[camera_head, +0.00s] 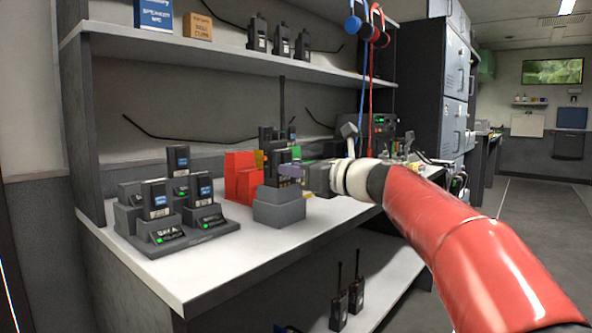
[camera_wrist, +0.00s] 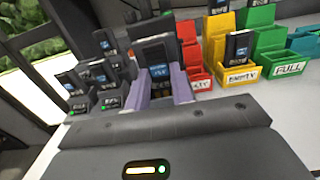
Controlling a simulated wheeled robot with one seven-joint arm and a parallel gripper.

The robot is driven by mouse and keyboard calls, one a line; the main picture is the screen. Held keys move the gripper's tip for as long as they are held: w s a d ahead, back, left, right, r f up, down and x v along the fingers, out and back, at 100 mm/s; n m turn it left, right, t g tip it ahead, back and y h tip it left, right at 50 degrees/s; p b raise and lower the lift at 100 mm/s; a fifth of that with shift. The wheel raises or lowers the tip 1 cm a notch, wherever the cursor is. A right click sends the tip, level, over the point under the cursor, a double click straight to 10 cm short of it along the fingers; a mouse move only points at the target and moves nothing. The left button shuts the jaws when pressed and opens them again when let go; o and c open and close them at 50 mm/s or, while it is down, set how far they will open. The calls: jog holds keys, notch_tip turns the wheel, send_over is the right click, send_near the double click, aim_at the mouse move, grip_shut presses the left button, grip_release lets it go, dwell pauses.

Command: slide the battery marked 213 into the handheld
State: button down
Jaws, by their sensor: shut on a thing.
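My gripper (camera_head: 291,171) is at the grey stand (camera_head: 279,212) on the bench, its fingers level with the dark handheld (camera_head: 267,172) there. In the wrist view its two purple fingers (camera_wrist: 160,84) are shut on a dark battery (camera_wrist: 158,71) with a blue label. The label's number is too small to read. The dark handheld (camera_wrist: 152,28) shows directly beyond the battery. I cannot tell whether the battery is touching the handheld or partly in it. In the head view my fingers and the stand hide most of the battery.
A charger (camera_head: 180,243) with several batteries stands to the left. Red (camera_head: 241,178), yellow (camera_wrist: 241,76) and green (camera_wrist: 289,68) bins stand behind and beside the stand; labels read EMPTY and FULL. A shelf (camera_head: 200,58) overhangs the bench. The front bench surface (camera_head: 210,275) is clear.

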jog(key=shift+f, duration=0.1)
jog(key=c, duration=1.1)
grip_release()
jog(key=shift+c, duration=0.2)
jog(key=shift+d, duration=0.1)
jog(key=v, duration=0.7)
jog(key=shift+s+d, duration=0.2)
jog(key=shift+s, duration=0.1)
